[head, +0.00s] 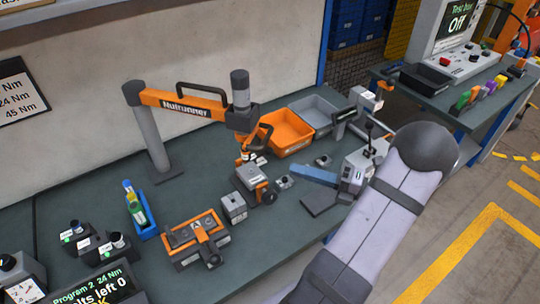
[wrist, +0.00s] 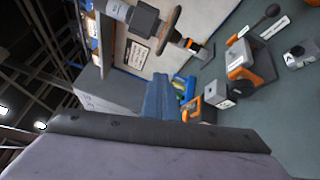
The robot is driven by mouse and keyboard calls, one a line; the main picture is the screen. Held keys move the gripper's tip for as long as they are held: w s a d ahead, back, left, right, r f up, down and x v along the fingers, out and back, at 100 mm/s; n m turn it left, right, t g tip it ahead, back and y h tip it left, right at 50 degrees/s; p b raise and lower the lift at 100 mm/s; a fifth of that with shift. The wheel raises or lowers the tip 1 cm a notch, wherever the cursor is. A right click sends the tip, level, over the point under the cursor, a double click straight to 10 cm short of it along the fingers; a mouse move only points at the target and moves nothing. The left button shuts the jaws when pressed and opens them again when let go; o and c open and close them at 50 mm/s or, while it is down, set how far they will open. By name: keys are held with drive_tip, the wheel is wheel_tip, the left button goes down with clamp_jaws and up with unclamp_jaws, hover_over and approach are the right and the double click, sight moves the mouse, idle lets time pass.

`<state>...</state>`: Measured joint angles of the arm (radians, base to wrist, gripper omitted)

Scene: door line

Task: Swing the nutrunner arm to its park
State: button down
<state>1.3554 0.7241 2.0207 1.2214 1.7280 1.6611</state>
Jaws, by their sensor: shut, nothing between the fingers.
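The nutrunner arm (head: 185,104) is an orange beam marked "Nutrunner" on a grey post (head: 148,130) at the back left of the bench. It reaches right to a dark joint with a grey cylinder (head: 240,92); its tool end hangs above a grey and orange fixture (head: 250,182). A black handle (head: 207,86) stands on top of the beam. My gripper (head: 299,171), with blue fingers, is to the right of the tool end and apart from it. In the wrist view its fingers (wrist: 159,84) are together and empty. I cannot identify the park for certain.
An orange bin (head: 285,138) and a grey bin (head: 315,112) stand behind my gripper. A grey block (head: 233,207), an orange fixture (head: 195,238) and a blue tray (head: 143,222) occupy the front and left. A lever device (head: 365,165) stands close right.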

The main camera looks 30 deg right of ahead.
drive_tip(key=w+a+m+p, duration=0.2)
drive_tip(key=w+p, duration=0.3)
drive_tip(key=w, duration=0.6)
drive_tip(key=shift+a+r+t, duration=0.3)
drive_tip(key=shift+r, duration=0.15)
idle(0.4)
drive_tip(key=w+d+b, duration=0.3)
drive_tip(key=w+d, duration=0.6)
drive_tip(key=d, duration=0.1)
drive_tip(key=shift+w+d, duration=0.35)
drive_tip(key=shift+w, duration=0.05)
drive_tip(key=shift+h, duration=0.4)
